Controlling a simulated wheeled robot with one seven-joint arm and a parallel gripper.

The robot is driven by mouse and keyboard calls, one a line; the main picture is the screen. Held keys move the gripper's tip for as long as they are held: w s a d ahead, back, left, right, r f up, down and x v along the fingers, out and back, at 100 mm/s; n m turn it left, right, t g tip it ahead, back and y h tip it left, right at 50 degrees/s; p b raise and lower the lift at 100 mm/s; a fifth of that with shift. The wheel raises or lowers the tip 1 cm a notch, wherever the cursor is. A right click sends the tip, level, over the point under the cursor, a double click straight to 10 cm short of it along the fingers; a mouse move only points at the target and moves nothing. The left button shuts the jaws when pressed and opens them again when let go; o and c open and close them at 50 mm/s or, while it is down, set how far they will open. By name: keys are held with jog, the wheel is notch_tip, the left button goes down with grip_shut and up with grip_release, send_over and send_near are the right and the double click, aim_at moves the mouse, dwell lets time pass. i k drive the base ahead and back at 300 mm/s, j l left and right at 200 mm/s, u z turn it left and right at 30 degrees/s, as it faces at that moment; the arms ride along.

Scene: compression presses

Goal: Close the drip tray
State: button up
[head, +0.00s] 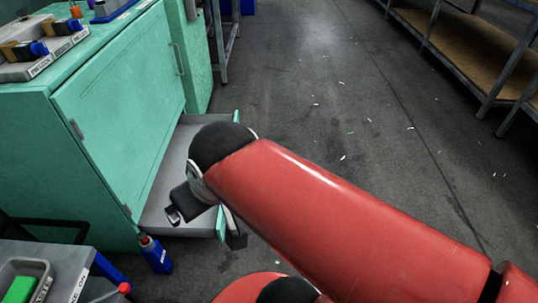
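The drip tray (160,213) is a grey, shallow drawer low in the green cabinet (60,165). It is pulled out to the right, over the floor. Its narrow green front edge (221,222) shows beside my gripper, and its far corner shows behind my wrist. My gripper (208,222) hangs over the outer part of the tray, close to the front edge. Dark parts of it show on either side of my wrist. My red arm reaches in from the lower right and hides the middle of the tray front. I cannot tell whether the gripper touches the tray or how its fingers stand.
A blue bottle (156,255) stands at the tray's near corner. A grey bench with a bin (26,282) is at the lower left. Shelving (460,45) stands at the upper right.

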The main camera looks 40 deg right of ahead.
aim_at(153, 220)
jog(key=l+z, duration=0.4)
jog(key=l, duration=0.4)
jog(key=i+j+z, duration=0.25)
jog(key=i+j, duration=0.5)
